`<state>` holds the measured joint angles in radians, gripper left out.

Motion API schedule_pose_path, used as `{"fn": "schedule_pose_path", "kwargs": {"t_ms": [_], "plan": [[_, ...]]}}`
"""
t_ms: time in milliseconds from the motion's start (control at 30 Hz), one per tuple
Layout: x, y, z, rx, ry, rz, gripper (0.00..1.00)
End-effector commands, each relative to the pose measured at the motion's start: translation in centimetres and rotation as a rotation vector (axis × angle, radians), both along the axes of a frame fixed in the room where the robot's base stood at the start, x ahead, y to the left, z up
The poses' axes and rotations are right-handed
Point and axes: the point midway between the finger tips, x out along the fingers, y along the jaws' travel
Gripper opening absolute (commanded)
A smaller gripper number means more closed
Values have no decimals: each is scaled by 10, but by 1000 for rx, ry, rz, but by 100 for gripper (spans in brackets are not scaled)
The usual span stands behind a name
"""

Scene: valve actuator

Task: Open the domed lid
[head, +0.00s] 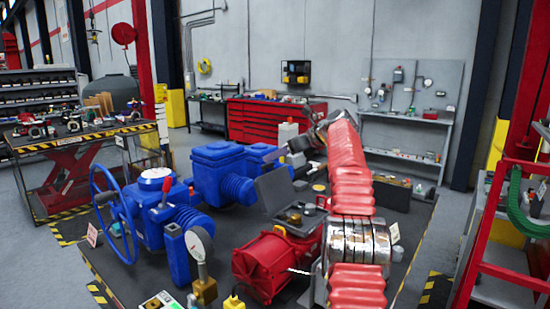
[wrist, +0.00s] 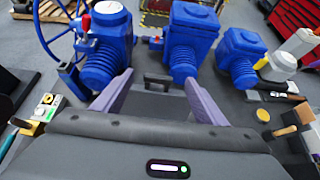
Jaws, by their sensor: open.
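I cannot tell for certain which part is the domed lid. A blue actuator with a handwheel carries a pale round cap (head: 155,179); the cap also shows at the top of the wrist view (wrist: 108,9). Two other blue actuators (head: 217,165) stand to its right, with squarish tops. My gripper (head: 298,146) is above the far part of the bench. In the wrist view my gripper (wrist: 158,78) has its two purple fingers spread, with nothing held between them. The actuators lie beyond the fingertips, apart from them.
The dark bench (head: 120,265) carries a blue handwheel (head: 112,215), a red ribbed motor (head: 265,267), a gauge (head: 199,245) and an open grey case (head: 277,190). In the wrist view, a white-grey cylindrical part (wrist: 278,66) stands right of the actuators.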

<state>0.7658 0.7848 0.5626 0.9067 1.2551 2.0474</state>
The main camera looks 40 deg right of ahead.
Motion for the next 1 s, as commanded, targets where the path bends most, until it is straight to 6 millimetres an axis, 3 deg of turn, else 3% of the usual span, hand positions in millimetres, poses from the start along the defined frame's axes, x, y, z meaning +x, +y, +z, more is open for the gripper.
{"fn": "schedule_pose_path", "kwargs": {"t_ms": [500, 700, 1000], "plan": [[-73, -21, 45, -2, -3, -1, 66], [-86, -24, 53, -1, -2, 1, 66], [-87, -24, 53, -1, -2, 2, 64]]}}
